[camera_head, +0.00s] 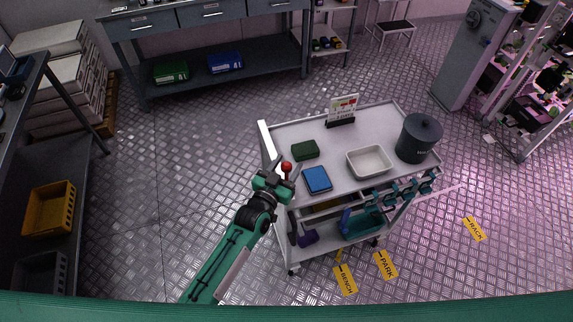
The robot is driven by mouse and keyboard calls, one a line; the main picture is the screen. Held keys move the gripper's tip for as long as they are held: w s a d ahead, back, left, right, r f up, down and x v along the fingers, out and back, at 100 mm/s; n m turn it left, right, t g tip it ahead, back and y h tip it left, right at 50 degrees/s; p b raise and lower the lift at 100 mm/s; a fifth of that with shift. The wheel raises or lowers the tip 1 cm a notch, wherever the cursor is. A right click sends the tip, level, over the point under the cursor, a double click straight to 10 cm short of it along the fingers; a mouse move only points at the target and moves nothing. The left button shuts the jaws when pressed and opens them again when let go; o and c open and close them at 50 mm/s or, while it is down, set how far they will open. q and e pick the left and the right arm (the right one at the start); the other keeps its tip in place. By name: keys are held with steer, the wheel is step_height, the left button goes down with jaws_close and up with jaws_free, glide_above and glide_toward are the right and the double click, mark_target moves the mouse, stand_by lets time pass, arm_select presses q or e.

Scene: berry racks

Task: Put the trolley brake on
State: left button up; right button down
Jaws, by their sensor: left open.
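The grey trolley (276,131) stands in the middle of the head view, with its top shelf tilted across the picture. A red ball knob (287,166), which looks like the brake lever's end, shows at the trolley's left edge. My left gripper (283,169) reaches in from below left and is open, with its fingertips at the red knob, seemingly one to each side. I cannot tell whether they touch it. The lever's lower part is hidden behind the gripper. My right gripper is not in view.
On the trolley top are a blue box (317,180), a dark green box (305,150), a white tray (352,165), a black pot (418,138) and a sign (343,107). Yellow floor labels (386,264) lie in front. Floor left of the trolley is clear, up to a shelf with yellow crate (50,208).

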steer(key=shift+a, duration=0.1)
